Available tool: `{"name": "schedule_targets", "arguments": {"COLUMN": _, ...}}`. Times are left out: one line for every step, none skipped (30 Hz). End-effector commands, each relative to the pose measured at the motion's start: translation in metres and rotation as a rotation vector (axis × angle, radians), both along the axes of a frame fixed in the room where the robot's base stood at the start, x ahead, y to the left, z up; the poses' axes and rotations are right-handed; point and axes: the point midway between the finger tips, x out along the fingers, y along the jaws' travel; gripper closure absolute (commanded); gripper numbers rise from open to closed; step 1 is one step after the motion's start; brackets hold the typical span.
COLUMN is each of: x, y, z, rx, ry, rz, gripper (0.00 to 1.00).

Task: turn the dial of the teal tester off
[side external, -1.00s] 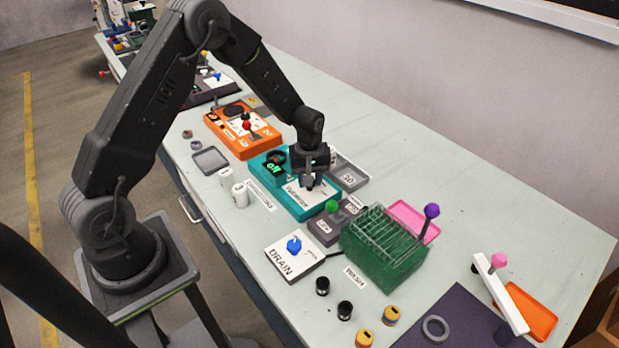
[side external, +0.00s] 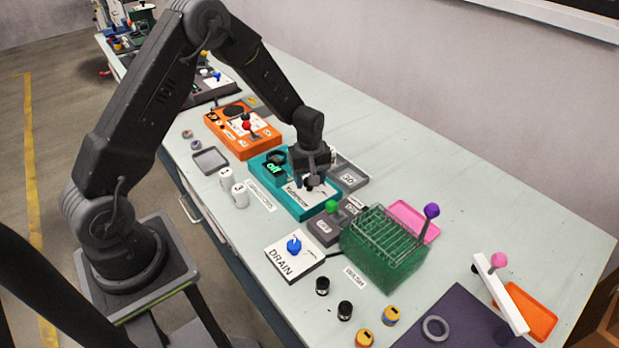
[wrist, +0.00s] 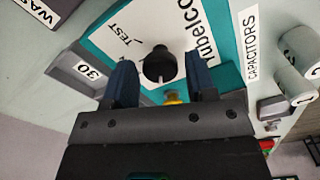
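The teal tester (side external: 283,197) lies on the bench with a white dial face, and its dark display (side external: 275,168) shows green text that appears to read "off". In the wrist view its black dial (wrist: 158,66) carries a light pointer line toward the bottom of the picture. The word TEST is printed to the left of the dial. My gripper (wrist: 162,72) is open, with one dark blue finger on each side of the dial and a visible gap on both sides. In the side view my gripper (side external: 314,184) is low over the tester and hides the dial.
A grey tray marked 30 (side external: 348,176) adjoins the tester's far side. White capacitors (side external: 240,194) stand on its near side. A green-knobbed grey box (side external: 327,229) and a green rack (side external: 385,250) stand close to the right. An orange tester (side external: 240,133) lies to the left.

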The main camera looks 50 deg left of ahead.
Motion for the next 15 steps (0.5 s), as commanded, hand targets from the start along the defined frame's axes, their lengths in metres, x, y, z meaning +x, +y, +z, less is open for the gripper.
{"name": "schedule_targets", "arguments": {"x": 0.0, "y": 0.0, "z": 0.0, "rx": 0.0, "ry": 0.0, "rz": -0.001, "gripper": 0.44}}
{"name": "schedule_targets", "arguments": {"x": 0.0, "y": 0.0, "z": 0.0, "rx": 0.0, "ry": 0.001, "rz": -0.001, "gripper": 0.41}}
{"name": "schedule_targets", "arguments": {"x": 0.0, "y": 0.0, "z": 0.0, "rx": 0.0, "ry": 0.001, "rz": -0.001, "gripper": 0.39}}
{"name": "schedule_targets", "arguments": {"x": 0.0, "y": 0.0, "z": 0.0, "rx": 0.0, "ry": 0.001, "rz": -0.001, "gripper": 0.39}}
{"name": "schedule_targets", "arguments": {"x": 0.0, "y": 0.0, "z": 0.0, "rx": 0.0, "ry": 0.001, "rz": -0.001, "gripper": 0.39}}
{"name": "schedule_targets", "arguments": {"x": 0.0, "y": 0.0, "z": 0.0, "rx": 0.0, "ry": 0.001, "rz": -0.002, "gripper": 0.39}}
{"name": "schedule_targets", "arguments": {"x": 0.0, "y": 0.0, "z": 0.0, "rx": 0.0, "ry": 0.001, "rz": -0.002, "gripper": 0.39}}
{"name": "schedule_targets", "arguments": {"x": 0.0, "y": 0.0, "z": 0.0, "rx": 0.0, "ry": 0.001, "rz": -0.002, "gripper": 0.39}}
{"name": "schedule_targets", "arguments": {"x": 0.0, "y": 0.0, "z": 0.0, "rx": 0.0, "ry": 0.001, "rz": -0.002, "gripper": 0.39}}
{"name": "schedule_targets", "arguments": {"x": 0.0, "y": 0.0, "z": 0.0, "rx": 0.0, "ry": 0.001, "rz": -0.002, "gripper": 0.39}}
{"name": "schedule_targets", "arguments": {"x": 0.0, "y": 0.0, "z": 0.002, "rx": 0.0, "ry": 0.001, "rz": -0.002, "gripper": 0.39}}
{"name": "schedule_targets", "arguments": {"x": 0.0, "y": 0.0, "z": 0.004, "rx": 0.0, "ry": 0.0, "rz": -0.002, "gripper": 0.39}}
{"name": "schedule_targets", "arguments": {"x": 0.0, "y": 0.0, "z": 0.007, "rx": 0.001, "ry": -0.001, "rz": -0.002, "gripper": 0.39}}
{"name": "schedule_targets", "arguments": {"x": 0.0, "y": 0.0, "z": 0.011, "rx": 0.001, "ry": -0.003, "rz": -0.002, "gripper": 0.39}}
{"name": "schedule_targets", "arguments": {"x": 0.0, "y": 0.0, "z": 0.016, "rx": 0.0, "ry": -0.002, "rz": -0.002, "gripper": 0.39}}
